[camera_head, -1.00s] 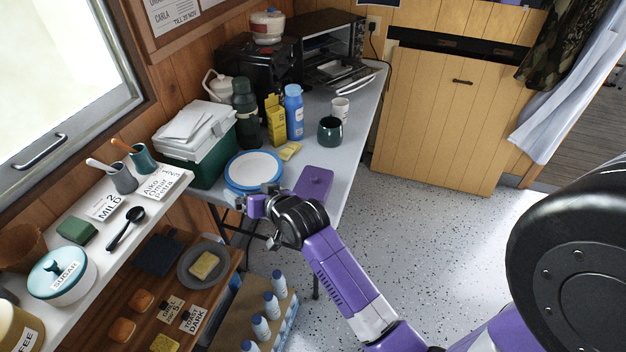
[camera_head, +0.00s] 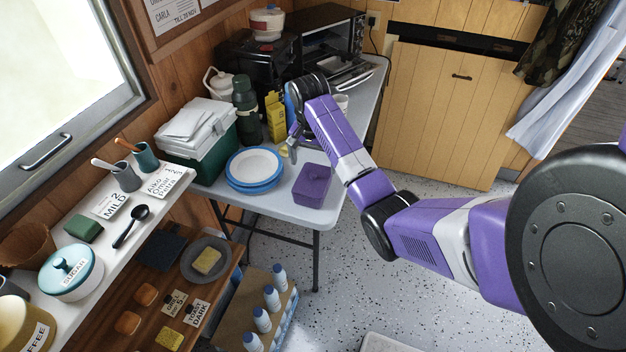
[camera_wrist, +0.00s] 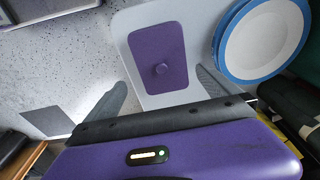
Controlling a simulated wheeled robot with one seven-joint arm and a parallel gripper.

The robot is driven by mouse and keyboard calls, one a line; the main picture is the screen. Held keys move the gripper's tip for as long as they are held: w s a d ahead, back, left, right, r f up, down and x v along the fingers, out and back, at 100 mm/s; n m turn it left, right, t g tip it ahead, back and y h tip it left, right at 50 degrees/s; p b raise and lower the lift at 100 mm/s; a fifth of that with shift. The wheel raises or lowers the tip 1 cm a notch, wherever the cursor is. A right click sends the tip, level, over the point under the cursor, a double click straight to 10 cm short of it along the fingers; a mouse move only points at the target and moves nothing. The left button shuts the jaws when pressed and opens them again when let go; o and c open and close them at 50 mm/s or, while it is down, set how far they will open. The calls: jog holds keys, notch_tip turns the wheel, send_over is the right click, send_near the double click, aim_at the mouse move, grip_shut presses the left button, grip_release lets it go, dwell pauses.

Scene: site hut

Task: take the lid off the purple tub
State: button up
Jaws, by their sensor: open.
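The purple tub (camera_head: 310,194) stands on the near end of the grey folding table (camera_head: 270,206).
Blue-rimmed plates (camera_head: 254,168) are stacked just left of the tub. Behind stand a dark green flask (camera_head: 246,108), a yellow box (camera_head: 276,118) and a green cool box (camera_head: 200,165). A white mug (camera_head: 342,101) is partly hidden by my arm. The floor to the right is clear.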

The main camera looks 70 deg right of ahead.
aim_at(313, 175)
jog(key=f, duration=0.5)
jog(key=shift+w+d+f+p, duration=0.15)
jog(key=shift+d+f+p, duration=0.05)
jog(key=shift+f+p, duration=0.2)
jog(key=shift+r, duration=0.1)
jog(key=c, duration=1.1)
